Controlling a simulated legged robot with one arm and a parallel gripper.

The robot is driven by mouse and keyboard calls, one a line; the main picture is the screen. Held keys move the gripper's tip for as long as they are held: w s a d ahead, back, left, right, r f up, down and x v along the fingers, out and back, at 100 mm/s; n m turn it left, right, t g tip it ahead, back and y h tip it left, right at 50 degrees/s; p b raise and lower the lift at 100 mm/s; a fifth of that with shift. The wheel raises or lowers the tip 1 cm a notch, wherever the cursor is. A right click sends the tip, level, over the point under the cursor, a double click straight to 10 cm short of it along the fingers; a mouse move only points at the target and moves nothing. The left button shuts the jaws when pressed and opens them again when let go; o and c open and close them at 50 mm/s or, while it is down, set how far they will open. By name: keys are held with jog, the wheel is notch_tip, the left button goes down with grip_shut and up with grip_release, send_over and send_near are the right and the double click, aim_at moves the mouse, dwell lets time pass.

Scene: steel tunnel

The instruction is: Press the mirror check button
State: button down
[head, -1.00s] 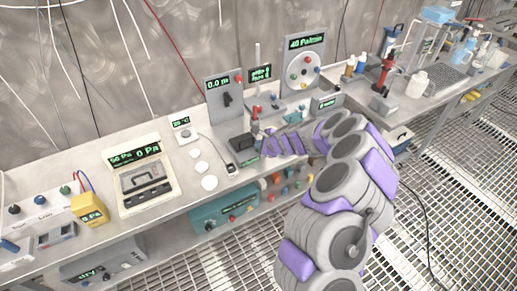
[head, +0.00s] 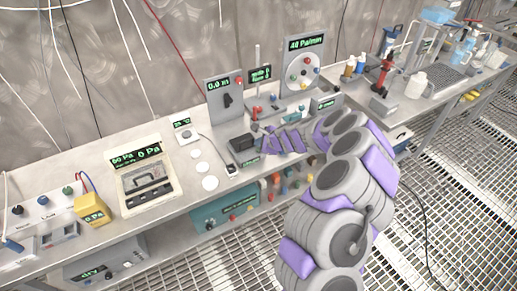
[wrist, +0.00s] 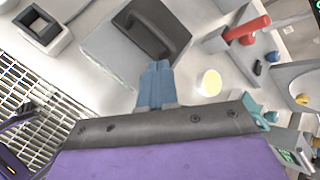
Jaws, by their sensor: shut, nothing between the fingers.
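In the wrist view, my gripper (wrist: 157,84) shows as two blue fingers pressed together, empty, over the pale bench top. A round, pale yellow button (wrist: 209,82) is just right of the fingertips, apart from them in the picture. No label on it can be read, so I cannot confirm it is the mirror check button. In the head view, my purple gripper (head: 284,141) is low over the bench, near the dark box (head: 243,142). Its fingertips are hard to make out there, and the button cannot be picked out.
The dark box with a raised handle (wrist: 150,30) is beyond the fingertips. A red-handled lever (wrist: 246,30) stands to the right, with a grey fixture bearing coloured knobs (wrist: 300,88) beside it. Panels with gauges (head: 303,68) line the back. Metal grating lies past the bench edge.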

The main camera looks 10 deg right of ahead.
jog(key=shift+r+p, duration=2.05)
jog(key=shift+r, duration=0.45)
jog(key=shift+a, duration=0.1)
jog(key=s+a+r+n+g+y, duration=0.1)
jog(key=s+a+r+n+y, duration=0.35)
jog(key=a+r, duration=0.6)
jog(key=s+a+r+n+g+h, duration=0.1)
jog(key=s+a+r+n+g, duration=0.1)
jog(key=s+r+n, duration=0.35)
jog(key=s+a+r+n+g, duration=0.2)
jog(key=s+a+r+n, duration=0.1)
jog(key=s, duration=0.6)
jog(key=s+d+n+g+h, duration=0.1)
jog(key=s+d, duration=0.4)
jog(key=s, duration=0.6)
jog(key=s+d+n+g+h, duration=0.2)
jog(key=s+d+n+h, duration=0.2)
jog(key=s, duration=0.6)
jog(key=s+d+n+g+h, duration=0.1)
jog(key=s+d+n+h, duration=0.2)
jog(key=s+d, duration=0.3)
jog(key=s, duration=0.5)
jog(key=shift+s+d+r+g, duration=0.15)
jog(key=shift+s+r+g, duration=0.15)
jog(key=shift+g, duration=0.1)
